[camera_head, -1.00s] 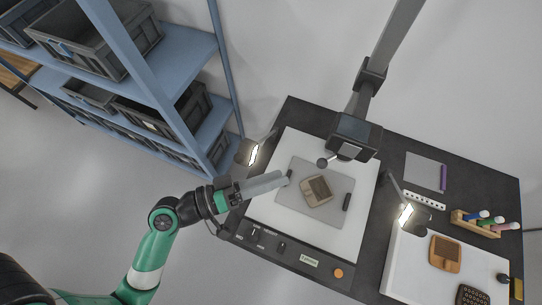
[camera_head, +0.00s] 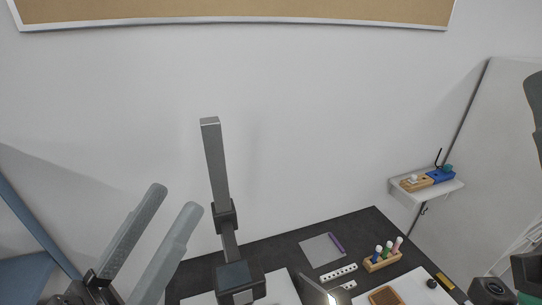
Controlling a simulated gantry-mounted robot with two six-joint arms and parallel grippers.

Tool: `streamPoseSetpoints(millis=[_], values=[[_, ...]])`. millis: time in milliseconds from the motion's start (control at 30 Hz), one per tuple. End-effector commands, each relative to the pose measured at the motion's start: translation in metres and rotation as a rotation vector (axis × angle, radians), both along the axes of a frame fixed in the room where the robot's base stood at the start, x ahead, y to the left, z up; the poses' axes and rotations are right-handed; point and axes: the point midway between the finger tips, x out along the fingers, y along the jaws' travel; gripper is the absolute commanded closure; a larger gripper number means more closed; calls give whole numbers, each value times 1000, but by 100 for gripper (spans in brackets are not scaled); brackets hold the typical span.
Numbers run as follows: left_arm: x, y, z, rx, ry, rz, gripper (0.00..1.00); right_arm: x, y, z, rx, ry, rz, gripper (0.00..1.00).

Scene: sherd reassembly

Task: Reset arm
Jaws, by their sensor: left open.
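My left gripper (camera_head: 175,199) is in the lower left of the head view. Its two long grey fingers point up and to the right, spread apart, with nothing between them. It is left of the camera stand (camera_head: 222,195) and in front of the wall and the blue shelf. A brown piece (camera_head: 385,297) lies on the white board at the bottom edge, partly cut off. The middle of the worktable is below the picture.
The dark table (camera_head: 290,243) carries a grey sheet with a purple strip (camera_head: 322,250), a white strip with holes (camera_head: 338,272) and a wooden holder with coloured pens (camera_head: 382,261). A small wall shelf (camera_head: 425,186) is at the right. The wall area above the table is clear.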

Motion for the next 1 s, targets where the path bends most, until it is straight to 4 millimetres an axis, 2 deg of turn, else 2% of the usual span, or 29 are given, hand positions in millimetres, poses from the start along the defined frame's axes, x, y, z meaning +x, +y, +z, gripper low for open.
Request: streamPoseSetpoints(millis=[33,100,167,200,233,300,400,567,800,900,1000], values=[[-6,3,32,11,-81,55,38,0,0,0,0,0,0,100],[-14,13,69,18,-173,153,38,0,0,0,0,0,0,100],[-23,25,97,17,-242,247,38,0,0,0,0,0,0,100],[-29,37,113,13,-281,323,38,0,0,0,0,0,0,100],[-31,48,121,13,-299,389,38,0,0,0,0,0,0,100],[-27,73,119,21,-292,538,38,0,0,0,0,0,0,100],[-27,75,167,27,-291,555,38,0,0,49,0,1,0,100],[-26,75,225,27,-289,552,38,0,0,108,0,-1,0,100],[-26,75,336,27,-288,552,38,0,0,219,0,-1,0,100],[-26,75,368,27,-287,552,38,0,0,251,0,-1,0,100],[-26,75,383,27,-286,552,38,0,0,266,0,0,0,100]])
